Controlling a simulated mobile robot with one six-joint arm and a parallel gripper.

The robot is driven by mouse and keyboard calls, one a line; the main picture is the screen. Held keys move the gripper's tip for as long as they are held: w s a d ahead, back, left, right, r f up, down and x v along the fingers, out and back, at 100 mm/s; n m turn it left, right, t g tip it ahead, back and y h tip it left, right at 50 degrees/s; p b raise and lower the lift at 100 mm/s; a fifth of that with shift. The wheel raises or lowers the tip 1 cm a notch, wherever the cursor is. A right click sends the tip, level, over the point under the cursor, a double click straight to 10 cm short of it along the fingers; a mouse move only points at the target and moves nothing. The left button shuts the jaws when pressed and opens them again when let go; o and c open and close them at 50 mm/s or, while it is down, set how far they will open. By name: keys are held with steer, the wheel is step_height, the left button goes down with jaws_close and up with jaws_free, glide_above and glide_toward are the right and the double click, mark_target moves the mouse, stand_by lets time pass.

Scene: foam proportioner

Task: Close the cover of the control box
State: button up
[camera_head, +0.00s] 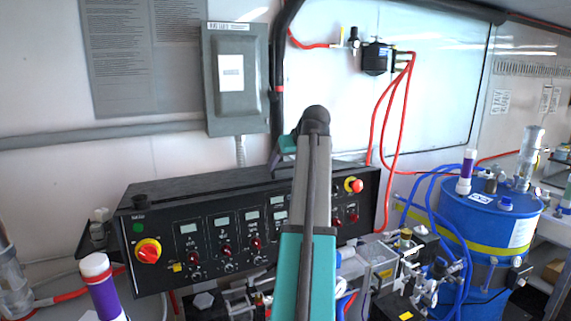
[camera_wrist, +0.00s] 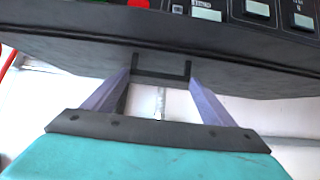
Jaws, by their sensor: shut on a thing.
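The control box (camera_head: 160,226) is long and black, with displays, knobs and a red-and-yellow switch on its front. Its dark cover (camera_head: 190,185) shows along the top; how far it stands open is hard to tell. My gripper (camera_head: 275,163) is at the cover's far upper side, partly hidden behind my arm. In the wrist view, my gripper (camera_wrist: 160,76) has its two fingers on either side of a black bracket-shaped handle (camera_wrist: 160,80) on the cover's dark face (camera_wrist: 75,58) and is shut on it. The fingertips' exact contact is partly hidden.
A grey breaker box (camera_head: 236,80) is on the wall behind, with a conduit below it. Red hoses (camera_head: 400,110) hang at the right. A blue drum (camera_head: 487,235) with blue hoses and fittings stands right. A purple-and-white cylinder (camera_head: 103,288) stands front left.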

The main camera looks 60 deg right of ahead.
steer(key=shift+a+f, duration=0.1)
steer(key=o, duration=1.3)
steer(key=shift+s, duration=0.1)
steer(key=shift+o, duration=1)
steer(key=shift+s+a, duration=0.1)
steer(key=shift+a, duration=0.05)
steer(key=b+v, duration=0.4)
steer(key=v, duration=0.9)
steer(key=shift+s+r, duration=0.15)
steer(key=shift+r, duration=0.2)
steer(key=shift+a, duration=0.1)
